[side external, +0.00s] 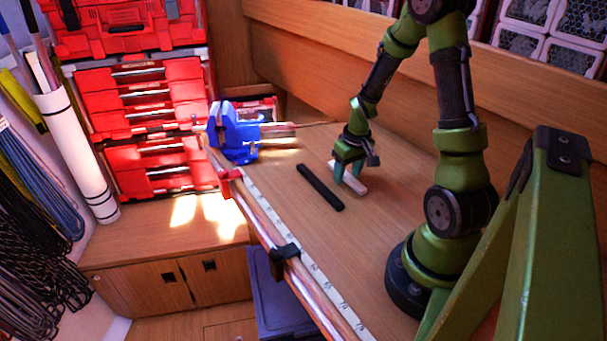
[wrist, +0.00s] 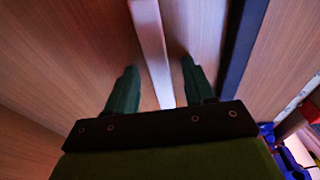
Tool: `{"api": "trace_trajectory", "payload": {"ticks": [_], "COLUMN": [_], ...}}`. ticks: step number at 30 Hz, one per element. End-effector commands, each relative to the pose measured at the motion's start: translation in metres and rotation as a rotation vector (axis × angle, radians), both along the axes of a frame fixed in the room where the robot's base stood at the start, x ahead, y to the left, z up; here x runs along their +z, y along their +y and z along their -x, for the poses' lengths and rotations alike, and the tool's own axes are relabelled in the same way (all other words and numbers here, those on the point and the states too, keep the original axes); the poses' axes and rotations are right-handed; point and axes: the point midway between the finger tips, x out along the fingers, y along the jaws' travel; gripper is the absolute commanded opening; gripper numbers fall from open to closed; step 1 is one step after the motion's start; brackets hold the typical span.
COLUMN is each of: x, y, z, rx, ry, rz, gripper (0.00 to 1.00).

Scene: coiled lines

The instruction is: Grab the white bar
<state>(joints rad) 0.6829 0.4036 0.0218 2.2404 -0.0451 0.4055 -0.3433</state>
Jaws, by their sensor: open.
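The white bar (side external: 352,183) lies on the wooden workbench. In the wrist view the bar (wrist: 150,40) runs from the top edge down between my two green fingers. My gripper (side external: 348,175) is low over the bar, with its fingers pointing down. In the wrist view my gripper (wrist: 156,66) is open, with one finger on each side of the bar and a visible gap on both sides. The lower end of the bar is hidden behind the gripper's dark mount in that view. I cannot tell whether the fingertips touch the bench.
A black bar (side external: 320,187) lies to the left of the white bar, roughly parallel; it also shows in the wrist view (wrist: 241,40). A blue vise (side external: 236,133) stands at the bench's far left. A ruler strip and clamp (side external: 284,252) line the front edge. Bare bench surrounds the bars.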

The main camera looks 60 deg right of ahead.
Motion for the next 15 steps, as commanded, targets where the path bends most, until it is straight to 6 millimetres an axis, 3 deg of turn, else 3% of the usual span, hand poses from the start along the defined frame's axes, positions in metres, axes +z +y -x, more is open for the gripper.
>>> {"api": "trace_trajectory", "payload": {"ticks": [3, 13, 15], "x": [0.0004, 0.0007, 0.0007], "y": [-0.0002, -0.0001, -0.0001], "z": [-0.0001, 0.0001, 0.0001], "rx": [0.000, 0.000, 0.000], "ry": [-0.001, 0.000, 0.000], "rz": [0.000, 0.000, 0.000], "gripper": [0.53, 0.03, 0.00]}}
